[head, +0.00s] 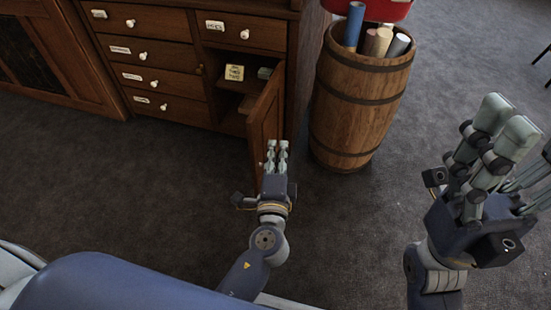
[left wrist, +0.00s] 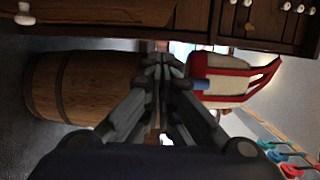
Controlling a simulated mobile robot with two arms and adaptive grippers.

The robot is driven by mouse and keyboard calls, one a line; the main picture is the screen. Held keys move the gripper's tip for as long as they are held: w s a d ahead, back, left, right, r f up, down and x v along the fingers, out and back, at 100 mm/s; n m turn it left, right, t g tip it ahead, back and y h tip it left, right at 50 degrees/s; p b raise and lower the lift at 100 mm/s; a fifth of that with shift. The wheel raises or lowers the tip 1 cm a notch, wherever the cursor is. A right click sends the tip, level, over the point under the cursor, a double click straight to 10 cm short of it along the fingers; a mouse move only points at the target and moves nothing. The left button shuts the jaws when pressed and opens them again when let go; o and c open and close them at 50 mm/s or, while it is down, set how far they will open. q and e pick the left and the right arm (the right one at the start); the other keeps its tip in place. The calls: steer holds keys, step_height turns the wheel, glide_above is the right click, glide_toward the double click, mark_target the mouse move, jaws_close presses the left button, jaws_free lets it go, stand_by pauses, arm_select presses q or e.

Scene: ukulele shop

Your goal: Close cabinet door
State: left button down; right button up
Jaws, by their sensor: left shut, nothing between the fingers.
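The wooden cabinet (head: 200,60) stands at the upper left of the head view. Its small door (head: 265,122) is hinged at the right side of an open compartment and stands swung out into the room. My left gripper (head: 276,147) is shut and empty, close by the outer end of the door, on its right side. I cannot tell whether the fingers touch the door. In the left wrist view the closed fingers (left wrist: 165,62) point ahead. My right gripper (head: 520,145) is raised at the right of the head view, fingers apart and empty.
A wooden barrel (head: 355,105) holding rolled tubes (head: 376,40) stands right of the cabinet, near the door. Inside the compartment lies a small yellow box (head: 234,73). Several drawers with white knobs are shut. The grey carpet (head: 170,180) in front is clear.

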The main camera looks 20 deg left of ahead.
arm_select(q)
steer(key=w+a, duration=0.5)
steer(key=shift+w+a, duration=0.1)
steer(key=shift+a, duration=0.05)
stand_by(0.4)
